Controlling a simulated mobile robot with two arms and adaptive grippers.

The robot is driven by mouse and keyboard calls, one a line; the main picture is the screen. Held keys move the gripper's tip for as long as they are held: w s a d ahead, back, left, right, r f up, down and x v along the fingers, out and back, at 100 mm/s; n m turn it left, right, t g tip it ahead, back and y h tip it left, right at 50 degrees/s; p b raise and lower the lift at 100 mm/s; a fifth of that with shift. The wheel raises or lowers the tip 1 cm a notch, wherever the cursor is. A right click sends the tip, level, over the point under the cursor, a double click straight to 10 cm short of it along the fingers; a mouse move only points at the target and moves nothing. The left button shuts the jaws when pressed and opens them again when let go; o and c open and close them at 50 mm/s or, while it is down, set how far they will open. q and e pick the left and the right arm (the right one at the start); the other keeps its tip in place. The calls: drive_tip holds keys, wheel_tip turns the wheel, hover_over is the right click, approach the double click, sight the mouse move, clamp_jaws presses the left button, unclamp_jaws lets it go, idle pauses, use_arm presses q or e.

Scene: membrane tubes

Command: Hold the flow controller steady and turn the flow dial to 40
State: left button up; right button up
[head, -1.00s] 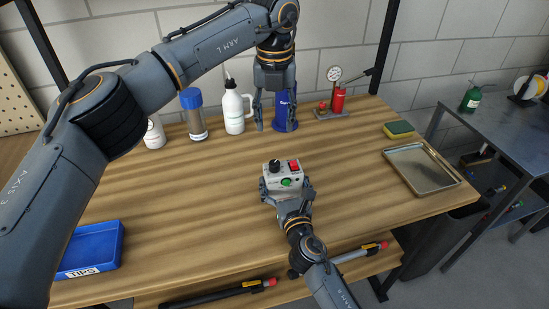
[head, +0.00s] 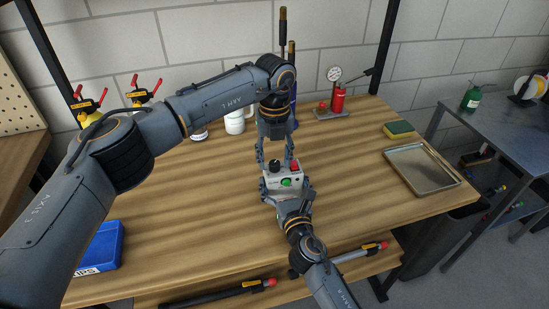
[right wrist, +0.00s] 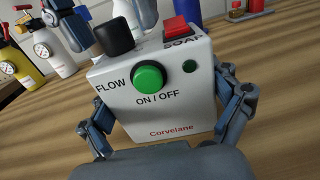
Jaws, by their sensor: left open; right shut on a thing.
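The flow controller (head: 272,184) is a small light grey box on the wooden table. In the right wrist view the flow controller (right wrist: 180,112) shows a green ON/OFF button and a red SOAP switch. Its black flow dial (head: 274,165) stands on top; it also shows in the right wrist view (right wrist: 112,38), with no readable scale. My right gripper (head: 286,190) is shut on the box, one finger at each side. My left gripper (head: 275,157) is open, pointing down just above the box, its fingers either side of the dial. I cannot tell whether they touch it.
A blue bin (head: 98,247) lies at the left and a metal tray (head: 455,183) at the right, near a sponge (head: 399,130). A gauge stand (head: 330,114) and bottles stand at the back, partly behind my left arm. The table around the box is clear.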

use_arm(q)
drive_tip(key=shift+f, duration=0.2)
drive_tip(key=shift+c, duration=0.2)
clamp_jaws()
drive_tip(key=shift+m, duration=3)
drive_tip(key=shift+o, duration=0.2)
unclamp_jaws()
